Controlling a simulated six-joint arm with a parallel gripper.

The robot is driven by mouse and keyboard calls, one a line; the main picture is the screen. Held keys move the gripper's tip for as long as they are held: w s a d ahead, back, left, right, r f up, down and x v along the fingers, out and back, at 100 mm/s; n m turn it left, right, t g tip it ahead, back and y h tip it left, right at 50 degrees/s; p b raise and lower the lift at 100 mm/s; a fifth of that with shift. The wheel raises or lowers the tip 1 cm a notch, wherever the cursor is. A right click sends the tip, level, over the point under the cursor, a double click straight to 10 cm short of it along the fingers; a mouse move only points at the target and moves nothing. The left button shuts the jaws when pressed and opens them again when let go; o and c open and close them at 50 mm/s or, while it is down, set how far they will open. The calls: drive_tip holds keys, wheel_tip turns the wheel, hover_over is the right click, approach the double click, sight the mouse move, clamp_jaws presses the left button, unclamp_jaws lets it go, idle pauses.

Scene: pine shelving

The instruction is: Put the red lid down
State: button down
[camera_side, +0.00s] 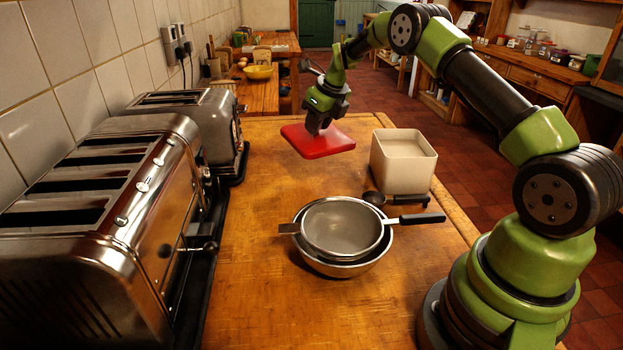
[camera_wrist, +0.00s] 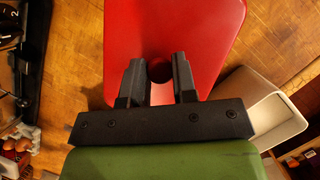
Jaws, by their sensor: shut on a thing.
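The red lid (camera_side: 318,141) is a flat square with rounded corners, held over the wooden worktop, left of the white square container. In the wrist view the red lid (camera_wrist: 190,30) fills the upper middle. My gripper (camera_side: 318,128) is shut on the lid's knob from above; in the wrist view my gripper (camera_wrist: 158,75) has a finger on each side of the round red knob. The lid seems to be a little above the wood, but I cannot tell the exact gap. The white container (camera_side: 403,160) stands on the worktop; its inside looks pale. It also shows in the wrist view (camera_wrist: 262,112).
Two steel toasters (camera_side: 130,210) line the left wall. Bare worktop (camera_side: 262,165) lies left of the lid.

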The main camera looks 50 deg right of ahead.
drive_tip(key=f, duration=0.3)
drive_tip(key=a+f, duration=0.1)
drive_tip(key=f, duration=0.6)
drive_tip(key=shift+w+a+f, duration=0.15)
drive_tip(key=shift+w+f, duration=0.15)
drive_tip(key=shift+w, duration=0.1)
drive_tip(key=shift+f, duration=0.1)
drive_tip(key=c, duration=0.9)
unclamp_jaws()
